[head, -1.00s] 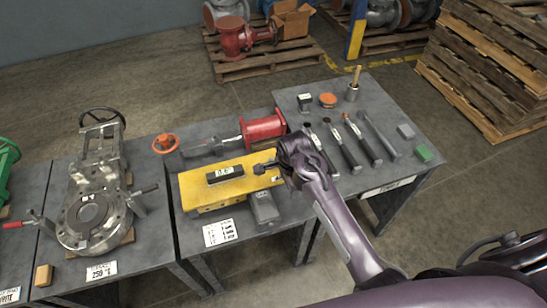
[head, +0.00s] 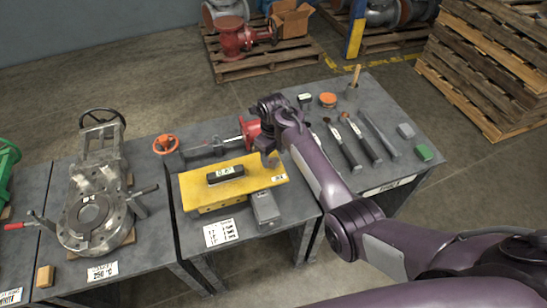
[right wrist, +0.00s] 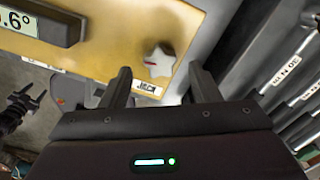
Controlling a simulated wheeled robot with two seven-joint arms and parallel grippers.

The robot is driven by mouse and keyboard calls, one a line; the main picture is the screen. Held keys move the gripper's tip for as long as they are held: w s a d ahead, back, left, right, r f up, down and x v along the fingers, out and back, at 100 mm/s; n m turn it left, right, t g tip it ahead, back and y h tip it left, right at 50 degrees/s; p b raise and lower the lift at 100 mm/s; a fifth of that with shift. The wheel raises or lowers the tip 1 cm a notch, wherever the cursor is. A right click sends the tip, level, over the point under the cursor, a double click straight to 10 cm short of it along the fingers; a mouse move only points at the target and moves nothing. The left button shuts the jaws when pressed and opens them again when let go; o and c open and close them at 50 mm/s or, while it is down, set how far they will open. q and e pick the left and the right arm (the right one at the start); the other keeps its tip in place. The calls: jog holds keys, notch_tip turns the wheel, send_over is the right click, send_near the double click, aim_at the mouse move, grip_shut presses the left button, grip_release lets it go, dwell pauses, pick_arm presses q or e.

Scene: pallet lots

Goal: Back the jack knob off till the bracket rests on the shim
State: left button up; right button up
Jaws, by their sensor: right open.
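The yellow bracket (head: 205,196) lies on the middle table, with a dark digital level (head: 226,174) on top. The level also shows in the right wrist view (right wrist: 45,22), partly cut off, its readout ending in ".6°". The pale star-shaped jack knob (right wrist: 158,60), with a red mark, stands at the bracket's label end. My right gripper (right wrist: 163,82) is open, its fingertips on either side of the knob's position in the picture and apart from it. In the head view the right gripper (head: 268,158) is over the bracket's far right corner. I cannot make out the shim.
A grey box (head: 264,207) sits at the bracket's near right edge. Several hand tools (head: 360,140) lie to the right. A flanged valve (head: 92,215) stands left.

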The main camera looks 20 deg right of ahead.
aim_at(273, 163)
jog(key=shift+f, duration=1.15)
jog(key=shift+c, duration=0.2)
jog(key=c, duration=0.9)
jog(key=shift+c, duration=0.2)
jog(key=shift+n, duration=0.3)
